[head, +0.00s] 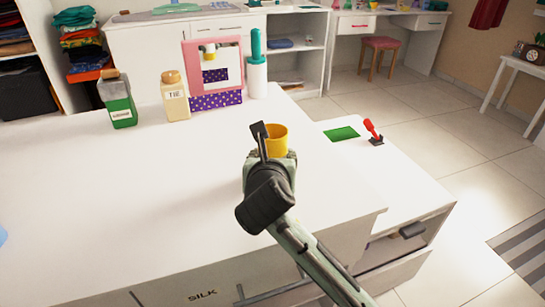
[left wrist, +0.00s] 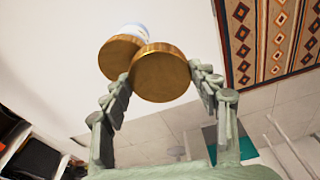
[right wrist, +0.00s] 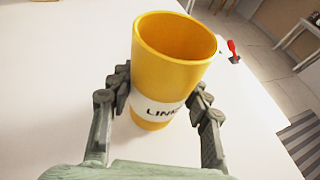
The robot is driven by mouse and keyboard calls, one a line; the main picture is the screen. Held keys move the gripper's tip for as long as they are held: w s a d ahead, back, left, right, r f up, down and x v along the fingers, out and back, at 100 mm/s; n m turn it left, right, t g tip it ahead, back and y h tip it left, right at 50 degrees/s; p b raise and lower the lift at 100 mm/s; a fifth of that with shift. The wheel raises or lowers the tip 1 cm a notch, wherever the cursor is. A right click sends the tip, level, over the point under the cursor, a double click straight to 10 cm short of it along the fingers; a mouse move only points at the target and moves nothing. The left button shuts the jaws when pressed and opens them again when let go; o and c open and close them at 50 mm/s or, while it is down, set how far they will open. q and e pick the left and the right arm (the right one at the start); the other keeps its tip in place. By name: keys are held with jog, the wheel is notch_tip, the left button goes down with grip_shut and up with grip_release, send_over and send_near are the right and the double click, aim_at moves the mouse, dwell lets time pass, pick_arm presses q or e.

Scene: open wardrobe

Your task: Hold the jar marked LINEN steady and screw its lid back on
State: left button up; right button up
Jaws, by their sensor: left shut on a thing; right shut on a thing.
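The yellow LINEN jar (right wrist: 168,65) stands upright on the white worktop with its mouth open and no lid on it. Its white label shows in the right wrist view, partly cut off. My right gripper (right wrist: 161,96) is shut around the jar's sides; the jar also shows beyond that gripper in the head view (head: 277,139). In the left wrist view my left gripper (left wrist: 162,82) is shut on a round gold lid (left wrist: 160,75), held between its fingertips. The left gripper is outside the head view.
A gold-capped, pale blue thing (left wrist: 120,55) shows behind the held lid. A green jar (head: 119,105), a cream TIE jar (head: 176,103) and a pink-framed box (head: 214,101) stand at the worktop's back. An open drawer (head: 408,245) is at right. The worktop's middle is clear.

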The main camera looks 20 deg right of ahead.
aim_at(272, 147)
jog(key=shift+r, duration=0.2)
jog(key=shift+r, duration=1.4)
jog(key=s+a+r, duration=0.4)
jog(key=a+r, duration=0.4)
jog(key=a, duration=0.2)
jog(key=shift+s+a, duration=0.35)
jog(key=o, duration=0.6)
jog(key=shift+f, duration=0.1)
grip_shut()
